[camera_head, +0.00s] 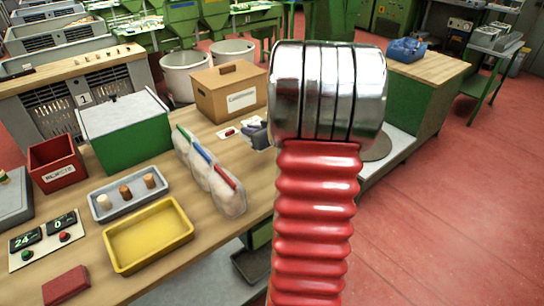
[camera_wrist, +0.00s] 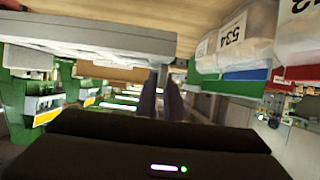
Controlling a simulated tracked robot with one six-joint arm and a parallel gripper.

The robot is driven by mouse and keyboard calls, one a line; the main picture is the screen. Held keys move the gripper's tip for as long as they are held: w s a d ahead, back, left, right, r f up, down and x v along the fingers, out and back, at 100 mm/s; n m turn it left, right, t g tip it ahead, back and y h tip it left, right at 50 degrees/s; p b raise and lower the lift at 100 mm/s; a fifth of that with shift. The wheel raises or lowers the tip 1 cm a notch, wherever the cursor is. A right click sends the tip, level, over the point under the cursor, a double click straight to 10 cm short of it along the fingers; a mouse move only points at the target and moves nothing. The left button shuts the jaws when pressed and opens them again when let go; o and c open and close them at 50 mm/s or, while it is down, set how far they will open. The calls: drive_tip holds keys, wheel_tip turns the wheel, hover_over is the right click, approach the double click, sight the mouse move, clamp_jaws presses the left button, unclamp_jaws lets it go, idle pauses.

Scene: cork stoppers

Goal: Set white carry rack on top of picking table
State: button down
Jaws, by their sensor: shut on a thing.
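A pale, flat body, which I take for the white carry rack, fills the upper left of the wrist view (camera_wrist: 90,35), where the picture appears upside down. A thin upright of it meets my dark fingers (camera_wrist: 163,100). In the head view a small pale patch with dark red on it, likely the same rack (camera_head: 241,126), lies beside my purple-grey gripper (camera_head: 257,134). My gripper is shut on it, partly hidden behind my red arm. The wooden picking table (camera_head: 195,190) is below. I cannot tell whether the rack touches it.
Several clear bags with coloured tops (camera_head: 210,172) stand close beside my gripper. A cardboard box (camera_head: 230,92) is behind it. A grey tray with corks (camera_head: 112,211), a yellow tray (camera_head: 150,262), a green box (camera_head: 130,145) and a red bin (camera_head: 57,172) occupy the left.

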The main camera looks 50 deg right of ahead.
drive_tip(key=shift+s+d+f, duration=0.1)
drive_tip(key=shift+f, duration=3)
drive_tip(key=shift+f, duration=1.85)
drive_tip(key=shift+f, duration=0.1)
drive_tip(key=c, duration=1.9)
unclamp_jaws()
drive_tip(key=shift+o, duration=0.2)
